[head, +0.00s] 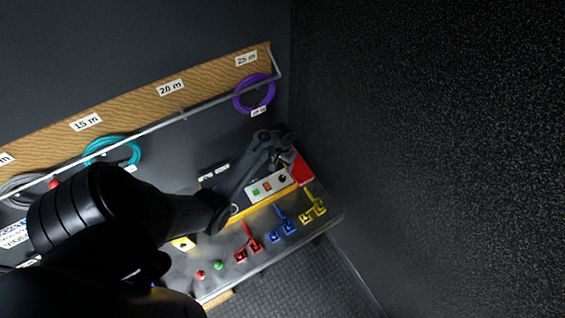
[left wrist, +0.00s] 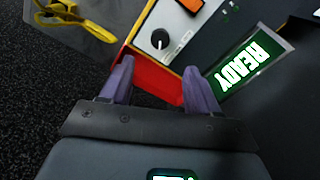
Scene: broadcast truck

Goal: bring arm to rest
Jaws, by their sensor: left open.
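My left arm comes in from the left across the head view and reaches over the bench. My left gripper (head: 284,150) is near the bench's far right end, beside a control box (head: 270,188). In the left wrist view the gripper (left wrist: 158,84) has its two purple fingers apart with nothing between them. The fingertips point at a red surface (left wrist: 150,78) by the end of the control box, which shows a black knob (left wrist: 160,39). I cannot tell the exact gap to that surface. My right gripper is in neither view.
A lit READY display (left wrist: 240,66) is right of the fingers. A labelled board (head: 130,105) with a metal rail carries a purple cable coil (head: 254,93) and a teal one (head: 112,150). Red, blue (head: 284,222) and yellow (head: 313,205) parts line the bench front. A dark wall stands right.

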